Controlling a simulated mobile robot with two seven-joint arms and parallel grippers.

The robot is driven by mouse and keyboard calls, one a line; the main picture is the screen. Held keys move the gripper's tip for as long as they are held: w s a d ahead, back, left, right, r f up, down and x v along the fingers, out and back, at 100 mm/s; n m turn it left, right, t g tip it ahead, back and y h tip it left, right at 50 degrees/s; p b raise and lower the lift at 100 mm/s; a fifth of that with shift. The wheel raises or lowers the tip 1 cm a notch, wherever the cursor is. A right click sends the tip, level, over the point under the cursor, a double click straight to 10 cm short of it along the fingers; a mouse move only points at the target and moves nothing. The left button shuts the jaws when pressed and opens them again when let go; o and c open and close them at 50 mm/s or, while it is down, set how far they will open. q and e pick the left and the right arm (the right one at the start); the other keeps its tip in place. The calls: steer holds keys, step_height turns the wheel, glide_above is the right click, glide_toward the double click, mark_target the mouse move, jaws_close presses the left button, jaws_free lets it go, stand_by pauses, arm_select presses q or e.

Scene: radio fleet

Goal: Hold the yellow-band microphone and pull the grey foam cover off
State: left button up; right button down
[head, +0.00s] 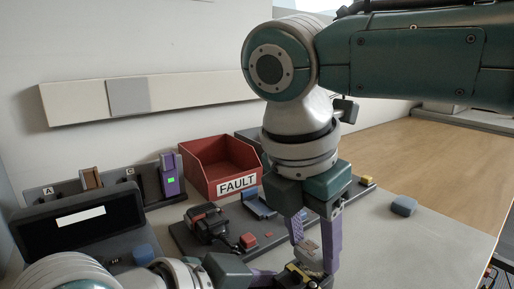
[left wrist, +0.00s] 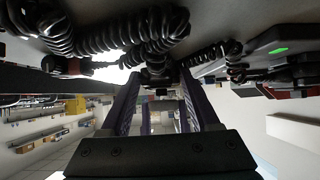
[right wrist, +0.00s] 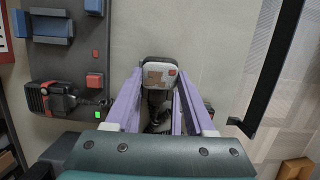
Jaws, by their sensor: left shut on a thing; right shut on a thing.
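The yellow-band microphone (head: 298,273) is held low at the front of the bench in the head view, its yellow and black part by my left gripper (head: 277,277). My left gripper is shut on it, its purple fingers partly hidden. In the left wrist view black coiled cord (left wrist: 110,35) hangs close by. My right gripper (head: 314,254) points down from above and is shut on the grey foam cover (head: 309,247), at the microphone's upper end. The cover also shows between the purple fingers in the right wrist view (right wrist: 159,74), with a brownish patch. I cannot tell whether cover and microphone are still joined.
A red FAULT bin (head: 219,168) stands at the back. A dark rack (head: 68,190) with radios and a black display (head: 79,218) are at left. A dark board (head: 185,237) with a red-black device (head: 206,222) lies behind the grippers.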

steer(key=shift+r, duration=0.1)
arm_select(q)
steer(key=o, duration=1.1)
steer(key=shift+o, duration=0.2)
